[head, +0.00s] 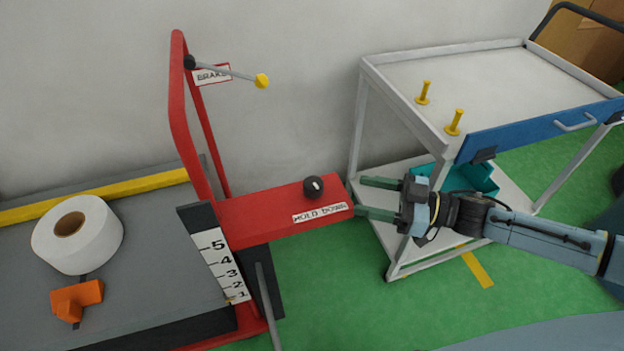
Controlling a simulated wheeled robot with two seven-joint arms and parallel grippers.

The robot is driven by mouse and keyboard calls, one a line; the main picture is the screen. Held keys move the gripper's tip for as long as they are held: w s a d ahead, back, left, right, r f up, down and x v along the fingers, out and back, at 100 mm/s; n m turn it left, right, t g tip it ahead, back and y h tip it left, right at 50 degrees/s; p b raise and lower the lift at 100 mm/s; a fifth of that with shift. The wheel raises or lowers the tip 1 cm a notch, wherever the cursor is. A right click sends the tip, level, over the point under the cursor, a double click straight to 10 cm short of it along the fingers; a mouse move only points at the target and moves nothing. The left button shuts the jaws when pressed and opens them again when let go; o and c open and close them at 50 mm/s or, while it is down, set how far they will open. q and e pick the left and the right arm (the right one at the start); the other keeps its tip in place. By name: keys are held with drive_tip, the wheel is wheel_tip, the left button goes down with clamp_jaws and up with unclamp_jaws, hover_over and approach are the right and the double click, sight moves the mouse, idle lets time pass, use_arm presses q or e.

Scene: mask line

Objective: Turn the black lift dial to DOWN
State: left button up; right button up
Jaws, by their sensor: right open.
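The black lift dial (313,187) sits on top of a red arm (260,212) that juts from the red lift frame. A white mark shows on the dial. A label on the arm's front face (322,213) seems to read HOLD and DOWN. My right gripper (361,197) comes in from the right, just beyond the right end of the red arm. Its two green fingers are spread apart and empty, pointing left towards the arm and its dial. The gripper is apart from the dial. My left gripper is not in view.
A lever with a yellow knob (262,80) and a BRAKE label is on the red frame. A white roll (78,234) and an orange piece (76,299) lie on the grey platform (150,270). A white cart (480,85) with yellow pegs stands behind my right arm.

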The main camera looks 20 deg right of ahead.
sight(313, 182)
drive_tip(key=b+x, duration=0.1)
drive_tip(key=x, duration=0.9)
drive_tip(key=shift+w, duration=0.1)
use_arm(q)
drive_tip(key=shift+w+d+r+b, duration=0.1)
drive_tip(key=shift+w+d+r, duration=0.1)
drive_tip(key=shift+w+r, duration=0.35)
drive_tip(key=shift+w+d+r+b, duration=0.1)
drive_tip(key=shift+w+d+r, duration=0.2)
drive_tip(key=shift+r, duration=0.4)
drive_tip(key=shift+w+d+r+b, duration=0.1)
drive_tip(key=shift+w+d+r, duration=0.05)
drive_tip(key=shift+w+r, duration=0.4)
use_arm(e)
drive_tip(key=shift+x, duration=0.8)
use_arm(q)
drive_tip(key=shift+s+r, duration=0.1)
use_arm(e)
drive_tip(key=shift+c, duration=0.2)
drive_tip(key=c, duration=0.9)
